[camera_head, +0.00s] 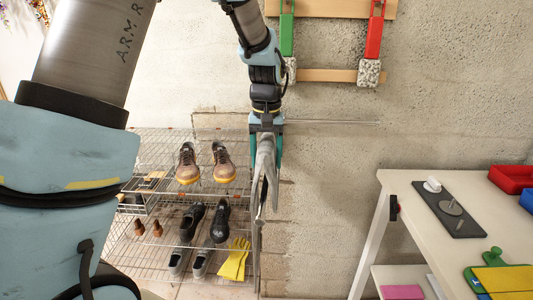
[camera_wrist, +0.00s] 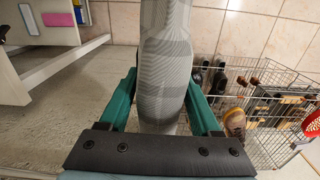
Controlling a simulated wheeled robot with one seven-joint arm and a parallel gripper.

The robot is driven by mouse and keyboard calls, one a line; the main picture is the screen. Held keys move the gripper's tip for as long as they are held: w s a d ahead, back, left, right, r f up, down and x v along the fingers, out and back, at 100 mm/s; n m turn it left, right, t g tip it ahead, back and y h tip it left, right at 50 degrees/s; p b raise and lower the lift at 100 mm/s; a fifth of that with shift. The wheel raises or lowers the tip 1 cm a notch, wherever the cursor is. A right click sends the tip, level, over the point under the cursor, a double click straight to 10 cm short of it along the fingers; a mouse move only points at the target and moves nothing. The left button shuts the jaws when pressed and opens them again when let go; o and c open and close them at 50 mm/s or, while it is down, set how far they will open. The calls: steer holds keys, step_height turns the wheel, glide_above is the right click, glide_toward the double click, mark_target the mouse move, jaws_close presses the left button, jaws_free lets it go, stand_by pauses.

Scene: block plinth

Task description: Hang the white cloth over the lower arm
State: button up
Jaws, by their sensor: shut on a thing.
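My gripper (camera_head: 266,135) points down in front of the wall and is shut on a pale grey-white cloth (camera_head: 263,185). The cloth hangs below the fingers in narrow folds, its lower end loose. In the wrist view the cloth (camera_wrist: 164,60) runs between the two green fingers of my gripper (camera_wrist: 163,88). A thin horizontal metal arm (camera_head: 335,122) shows against the wall, just right of my gripper at about finger height. Its left end meets or passes behind my gripper; I cannot tell whether the cloth touches it. I cannot make out a second such arm.
A wire shoe rack (camera_head: 150,190) with several shoes and yellow gloves (camera_head: 234,260) stands left of and below the cloth. A white table (camera_head: 475,215) with a dark board stands at right. Wall below the metal arm is clear.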

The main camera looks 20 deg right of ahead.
mark_target(266, 175)
steer(key=shift+f+b, duration=1.85)
steer(key=shift+f, duration=2.15)
steer(key=shift+f+p, duration=0.1)
steer(key=shift+p, duration=0.2)
steer(key=shift+f, duration=0.35)
steer(key=shift+f+b, duration=0.25)
steer(key=shift+b, duration=0.05)
steer(key=o, duration=1.5)
steer(key=shift+c, duration=0.2)
steer(key=shift+r+p, duration=2.05)
steer(key=shift+r, duration=0.5)
